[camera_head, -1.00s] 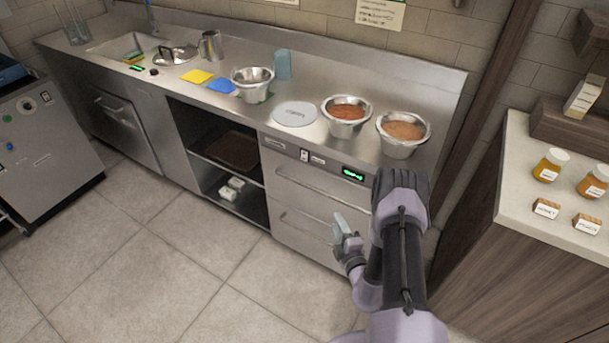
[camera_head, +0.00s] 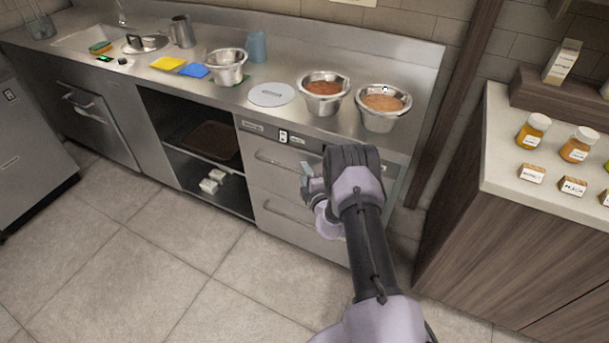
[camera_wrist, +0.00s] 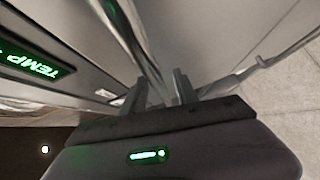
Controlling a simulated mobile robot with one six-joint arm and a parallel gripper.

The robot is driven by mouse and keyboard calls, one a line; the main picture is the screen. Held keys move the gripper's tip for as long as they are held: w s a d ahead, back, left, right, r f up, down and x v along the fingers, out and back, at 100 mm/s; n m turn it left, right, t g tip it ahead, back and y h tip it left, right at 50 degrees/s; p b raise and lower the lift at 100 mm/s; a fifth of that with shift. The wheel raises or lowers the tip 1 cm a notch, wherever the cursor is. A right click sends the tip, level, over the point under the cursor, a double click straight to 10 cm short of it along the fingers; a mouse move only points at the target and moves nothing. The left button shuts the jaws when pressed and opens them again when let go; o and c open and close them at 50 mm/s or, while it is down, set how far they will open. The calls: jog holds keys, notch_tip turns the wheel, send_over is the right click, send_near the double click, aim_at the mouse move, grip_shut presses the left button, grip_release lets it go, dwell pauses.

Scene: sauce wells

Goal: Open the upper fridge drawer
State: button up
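The upper fridge drawer (camera_head: 268,178) is shut, flush in the steel counter front. Its bar handle (camera_head: 275,162) runs across it; in the wrist view this bar (camera_wrist: 136,40) runs down between my fingers. My gripper (camera_head: 306,176) is in front of the right part of the upper drawer. In the wrist view my gripper (camera_wrist: 162,86) has its two fingers apart, one on each side of the bar. I cannot tell whether either finger touches it. My arm hides the drawer's right end in the head view.
The lower drawer's handle (camera_head: 287,215) is just below. A green TEMP display (camera_wrist: 30,58) is on the panel above. Bowls of red (camera_head: 322,92) and orange sauce (camera_head: 384,105) stand on the counter above. A wooden cabinet (camera_head: 500,225) is at right. The floor in front is clear.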

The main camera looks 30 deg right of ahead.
jog(key=shift+c, duration=0.3)
grip_shut()
dwell(1.1)
